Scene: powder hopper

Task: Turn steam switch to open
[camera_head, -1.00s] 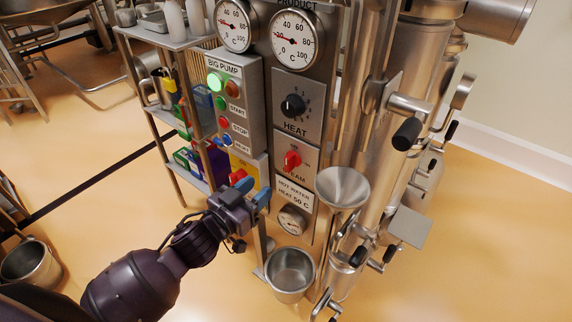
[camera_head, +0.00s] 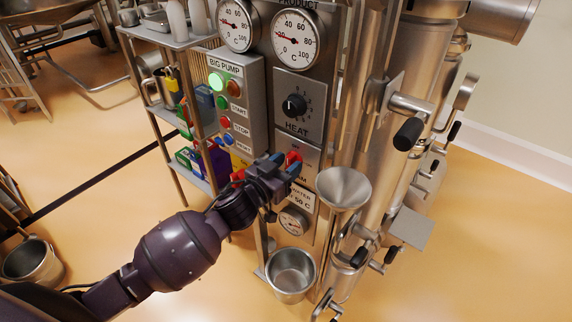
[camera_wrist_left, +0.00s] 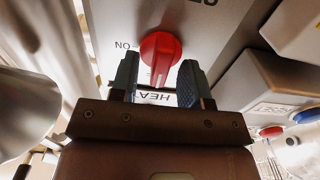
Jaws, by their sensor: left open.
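The steam switch is a red knob (camera_head: 294,157) on the grey panel, below the black HEAT dial. In the left wrist view the red knob (camera_wrist_left: 160,55) sits just ahead of my fingertips, between their lines. My left gripper (camera_head: 287,165) is open in front of the knob and hides part of it and its STEAM label. In the left wrist view the two blue fingertips (camera_wrist_left: 158,75) stand on either side of the knob's near end; I cannot tell whether they touch it. An "ON" label shows beside the knob there. My right gripper is not in view.
The BIG PUMP box (camera_head: 233,105) with its buttons is left of the panel. A steel funnel (camera_head: 343,187) stands close to the right of the gripper, and a steel bucket (camera_head: 291,272) is below. Pipes with black handles are farther right.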

